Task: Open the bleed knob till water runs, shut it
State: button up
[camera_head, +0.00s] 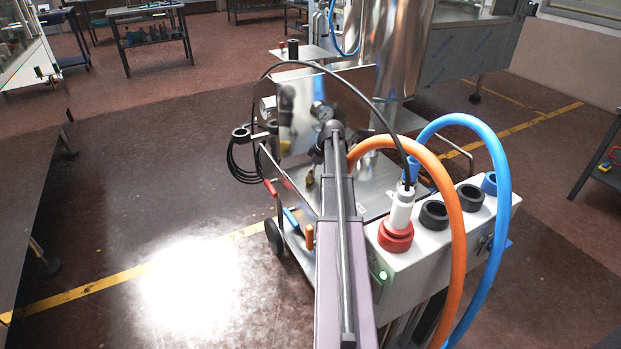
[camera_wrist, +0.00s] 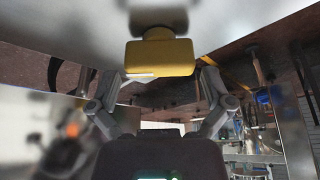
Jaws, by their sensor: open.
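In the wrist view a yellow block-shaped part (camera_wrist: 160,57), which looks like the bleed knob, hangs below a pale metal surface on a short round yellow neck. My gripper (camera_wrist: 163,76) is open, with one finger to each side of the yellow part. The fingers look apart from it, though depth is hard to judge. In the head view my arm reaches forward to a cart with a polished steel panel (camera_head: 297,100), and hides most of the gripper and the knob. No running water shows.
A grey box (camera_head: 440,240) with black and blue sockets stands right of my arm. An orange hose (camera_head: 455,205), a blue hose (camera_head: 500,200) and a thin black cable arch close by. A shiny steel cylinder (camera_head: 398,50) stands behind. Open floor lies left.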

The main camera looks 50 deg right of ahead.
jog(key=shift+w+a+f+b, duration=0.1)
jog(key=shift+f+b, duration=0.15)
jog(key=shift+f, duration=0.1)
jog(key=shift+w+a+f+b, duration=0.1)
jog(key=shift+f+b, duration=0.1)
jog(key=shift+f, duration=0.15)
jog(key=shift+d, duration=0.1)
jog(key=c, duration=0.8)
